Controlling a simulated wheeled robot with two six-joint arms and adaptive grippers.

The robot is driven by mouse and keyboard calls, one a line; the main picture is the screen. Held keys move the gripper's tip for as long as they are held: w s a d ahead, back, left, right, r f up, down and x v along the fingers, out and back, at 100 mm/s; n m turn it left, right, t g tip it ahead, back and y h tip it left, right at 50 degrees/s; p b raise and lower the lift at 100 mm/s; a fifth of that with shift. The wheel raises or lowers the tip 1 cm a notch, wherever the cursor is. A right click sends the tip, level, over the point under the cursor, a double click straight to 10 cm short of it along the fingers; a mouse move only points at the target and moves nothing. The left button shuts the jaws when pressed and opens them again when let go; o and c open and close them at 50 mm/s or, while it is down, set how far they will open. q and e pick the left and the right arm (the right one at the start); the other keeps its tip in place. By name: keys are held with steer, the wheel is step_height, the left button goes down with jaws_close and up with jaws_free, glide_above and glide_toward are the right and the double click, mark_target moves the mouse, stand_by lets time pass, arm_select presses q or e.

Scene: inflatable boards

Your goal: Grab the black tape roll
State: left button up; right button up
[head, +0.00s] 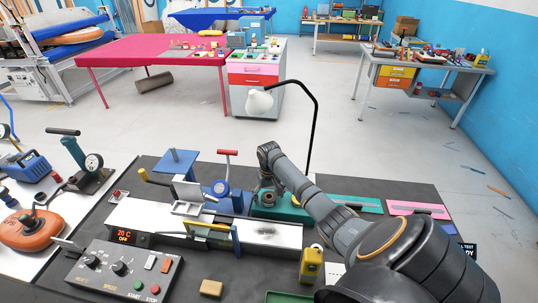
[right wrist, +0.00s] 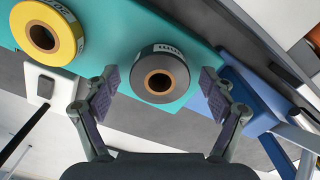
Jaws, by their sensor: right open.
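The black tape roll (right wrist: 178,65), dark grey with a brown core and a light printed label, lies flat on a teal board (right wrist: 195,45) in the right wrist view. My right gripper (right wrist: 158,80) is open, with one finger on each side of the roll and a visible gap to it. In the head view my right gripper (head: 266,184) points down over the teal board (head: 292,213), and the roll there is small and mostly hidden by it. My left gripper is not in view.
A yellow tape roll (right wrist: 67,38) lies left of the black one on the teal board. A blue object (right wrist: 235,100) stands close beside the right finger.

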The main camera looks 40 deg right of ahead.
steer(key=c, duration=1.3)
steer(key=shift+r, duration=0.15)
steer(key=shift+r, duration=0.3)
steer(key=s+d+r, duration=0.3)
steer(key=r, duration=0.1)
steer(key=s+d+r+p, duration=0.1)
steer(key=s+d+r, duration=0.1)
steer(key=s+r, duration=0.2)
steer(key=s+d+r+p, duration=0.1)
steer(key=s+d+r, duration=0.2)
steer(key=s+r, duration=0.1)
steer(key=shift+d+r, duration=0.1)
steer(key=shift+d, duration=0.25)
